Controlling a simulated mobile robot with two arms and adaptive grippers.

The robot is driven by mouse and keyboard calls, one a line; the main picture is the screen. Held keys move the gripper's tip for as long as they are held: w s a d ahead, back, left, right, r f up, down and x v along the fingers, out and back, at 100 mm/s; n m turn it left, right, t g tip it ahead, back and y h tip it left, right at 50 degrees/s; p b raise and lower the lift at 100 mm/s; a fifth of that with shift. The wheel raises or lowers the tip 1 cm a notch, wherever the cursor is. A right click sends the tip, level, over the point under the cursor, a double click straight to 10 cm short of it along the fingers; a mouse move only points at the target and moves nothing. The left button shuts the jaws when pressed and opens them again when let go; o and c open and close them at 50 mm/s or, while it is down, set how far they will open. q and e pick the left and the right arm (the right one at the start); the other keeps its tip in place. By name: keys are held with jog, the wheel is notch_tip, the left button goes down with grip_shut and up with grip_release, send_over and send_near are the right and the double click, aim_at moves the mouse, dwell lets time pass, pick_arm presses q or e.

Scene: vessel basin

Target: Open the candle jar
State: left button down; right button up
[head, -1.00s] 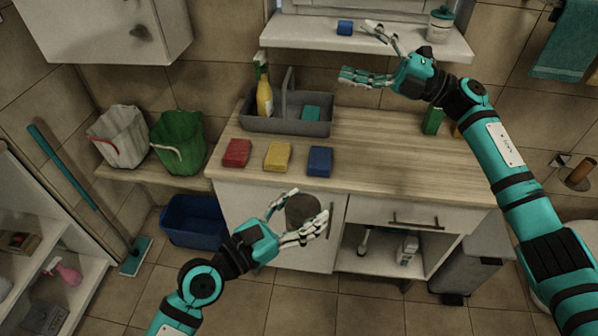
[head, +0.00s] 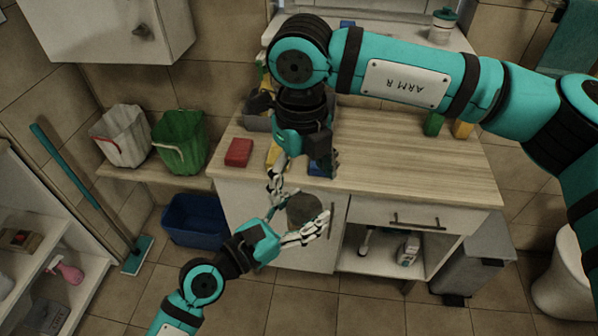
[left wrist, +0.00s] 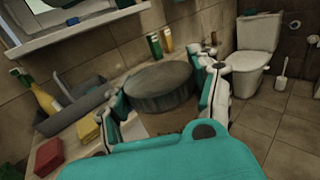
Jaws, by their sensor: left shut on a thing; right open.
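The candle jar (head: 304,209) is a dark grey, round, squat thing in front of the counter. In the left wrist view it shows a flat grey top and a ridged side (left wrist: 160,90). My left gripper (head: 300,218) is shut around its sides and holds it in the air below the counter edge. My right gripper (head: 302,178) is open and points down, just above the jar in the head view. I cannot tell whether it touches the jar.
My right arm covers much of the grey caddy. A blue bin (head: 194,220) stands on the floor at left. The counter's right half is mostly clear.

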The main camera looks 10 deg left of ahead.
aim_at(300, 208)
notch_tip(300, 208, down, 7)
jog(key=shift+f, duration=0.2)
dwell(0.3)
jog(key=shift+s+a, duration=0.1)
jog(key=shift+a, duration=0.1)
jog(key=c, duration=1.2)
jog(key=n, duration=0.3)
jog(key=shift+s, duration=0.15)
jog(key=shift+c, duration=0.2)
jog(key=o, duration=1.3)
jog(key=shift+d, duration=0.1)
jog(key=shift+w+r, duration=0.15)
jog(key=shift+w, duration=0.05)
